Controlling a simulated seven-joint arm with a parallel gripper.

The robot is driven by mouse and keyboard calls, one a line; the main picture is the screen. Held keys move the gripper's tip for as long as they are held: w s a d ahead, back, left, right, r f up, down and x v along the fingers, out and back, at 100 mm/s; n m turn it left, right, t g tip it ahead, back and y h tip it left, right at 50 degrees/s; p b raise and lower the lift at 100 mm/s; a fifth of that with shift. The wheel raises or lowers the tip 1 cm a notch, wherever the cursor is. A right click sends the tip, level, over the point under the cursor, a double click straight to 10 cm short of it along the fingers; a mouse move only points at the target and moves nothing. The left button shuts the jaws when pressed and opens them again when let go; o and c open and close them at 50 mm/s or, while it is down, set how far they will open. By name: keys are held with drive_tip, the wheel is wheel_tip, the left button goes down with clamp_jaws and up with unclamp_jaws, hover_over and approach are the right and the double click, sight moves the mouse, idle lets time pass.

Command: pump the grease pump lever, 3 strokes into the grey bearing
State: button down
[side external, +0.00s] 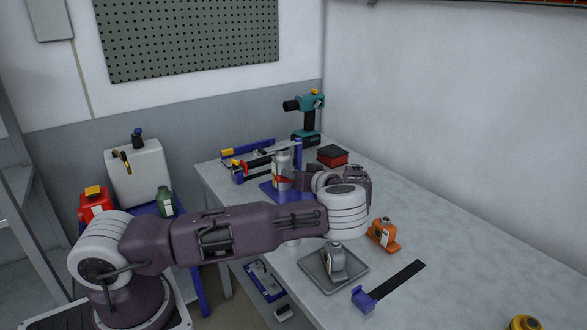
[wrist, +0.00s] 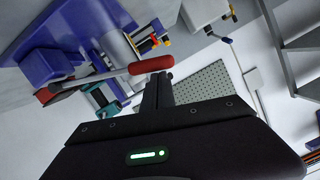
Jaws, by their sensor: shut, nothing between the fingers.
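The grease pump appears to be the silver cylinder (side external: 282,168) on a blue base plate (side external: 268,190) at the table's left side. In the wrist view its lever is a grey rod with a red handle (wrist: 151,65), and the cylinder (wrist: 118,48) stands behind it. My gripper (wrist: 158,82) is shut and empty, its fingertips just beside the red handle; whether they touch cannot be told. In the side view my wrist hides the fingers and most of the lever. The grey bearing (side external: 334,258) sits on a grey tray (side external: 318,278) near the table's front edge.
An orange bearing (side external: 383,233) stands right of the tray. A black strip with a blue end (side external: 364,299) lies in front. A teal drill (side external: 308,118), a red-black box (side external: 332,155) and blue-framed tools stand behind. The table's right side is largely clear.

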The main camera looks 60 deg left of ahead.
drive_tip(key=shift+s+f+n+t, duration=0.15)
drive_tip(key=shift+s+f+n, duration=0.2)
drive_tip(key=shift+f, duration=0.7)
drive_tip(key=shift+s+f+n+t, duration=0.1)
drive_tip(key=shift+s+f+n, duration=0.25)
drive_tip(key=shift+f, duration=0.7)
drive_tip(key=shift+s+f+n+t, duration=0.15)
drive_tip(key=shift+s+f+n, duration=0.2)
drive_tip(key=shift+f, duration=0.7)
wheel_tip(320, 180, up, 11)
drive_tip(key=shift+w, duration=0.15)
drive_tip(key=shift+f, duration=0.1)
